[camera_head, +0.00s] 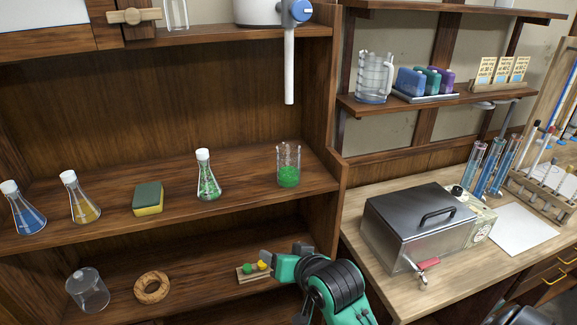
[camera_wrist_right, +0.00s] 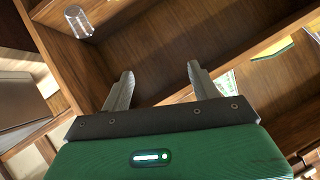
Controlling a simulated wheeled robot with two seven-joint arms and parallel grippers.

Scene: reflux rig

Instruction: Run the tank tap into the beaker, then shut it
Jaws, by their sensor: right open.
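A white tank (camera_head: 258,12) stands on the top shelf, cut off by the frame. Its tap has a blue knob (camera_head: 300,10), and a long white tube (camera_head: 289,70) hangs down from it. A glass beaker (camera_head: 288,174) with green liquid stands upright on the middle shelf, below the tube's end in the picture. No stream shows between them. My right gripper (camera_head: 268,257) is low, in front of the shelf and below the beaker. In the right wrist view its two fingers (camera_wrist_right: 158,88) are apart with nothing between them. My left gripper is not in view.
Flasks (camera_head: 207,180) and a sponge (camera_head: 148,198) share the beaker's shelf. A small board with coloured balls (camera_head: 254,270) lies beside my right gripper. A metal bath (camera_head: 420,225) with a red-handled tap (camera_head: 427,265) stands on the right bench. A shelf post (camera_head: 325,205) rises near the gripper.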

